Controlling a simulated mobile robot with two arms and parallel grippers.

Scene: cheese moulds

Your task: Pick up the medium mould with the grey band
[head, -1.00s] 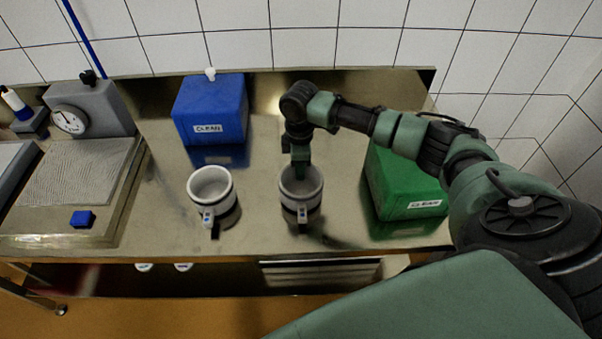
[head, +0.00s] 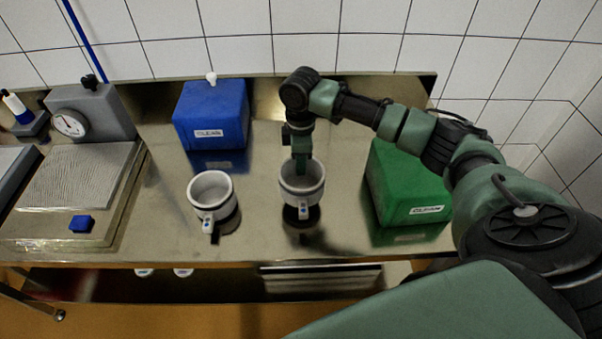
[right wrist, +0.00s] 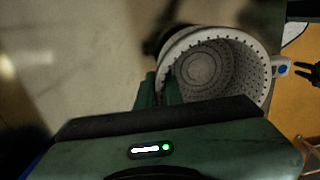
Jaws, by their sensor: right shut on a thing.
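A white mould (head: 316,196) with a grey band around it is held by my right gripper (head: 302,165), a little above the steel table. Its dark reflection lies below it. A tag with a blue dot is on its front. In the right wrist view the mould (right wrist: 238,75) shows its perforated inside, and my gripper's fingers (right wrist: 160,92) are shut on its near wall. A similar white mould (head: 212,205), also with a tag with a blue dot, stands to the left on the table. My left gripper is not seen.
A blue box (head: 210,115) labelled CLEAN stands behind at the left. A green CLEAN box (head: 408,190) stands to the right of the held mould. A scale with a dial (head: 70,124) and a ribbed plate (head: 75,180) are at the far left. The steel table (head: 262,235) is clear in front.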

